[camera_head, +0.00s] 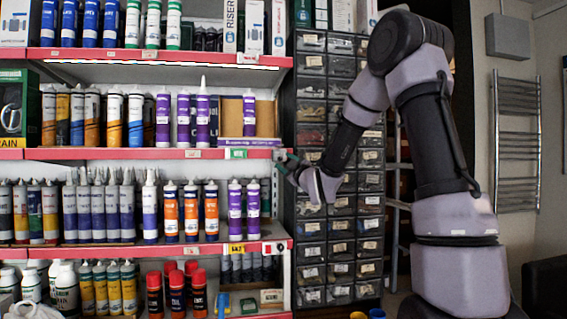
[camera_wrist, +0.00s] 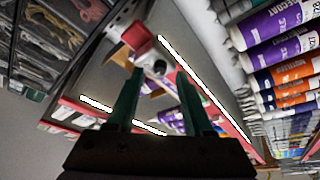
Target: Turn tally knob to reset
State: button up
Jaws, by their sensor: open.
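My gripper (camera_head: 283,160) is at the right end of the middle shelf's red front rail in the head view. In the wrist view my gripper (camera_wrist: 160,76) has two dark green fingers standing apart, with nothing held between them. A small pale box (camera_head: 275,247) with a round spot and a red side is at the right end of the lower rail; it looks like the tally counter. In the wrist view a small grey round knob (camera_wrist: 158,67) beside a red block (camera_wrist: 138,36) shows beyond the fingertips, apparently apart from them. I cannot tell its turned position.
Shelves (camera_head: 90,155) full of cartridges and bottles fill the left. A drawer cabinet (camera_head: 327,250) stands right of them, behind my arm. A towel radiator (camera_head: 517,145) is on the right wall. Purple tubes (camera_wrist: 280,45) show at the upper right in the wrist view.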

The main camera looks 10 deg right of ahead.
jog(key=shift+x, duration=0.8)
grip_shut()
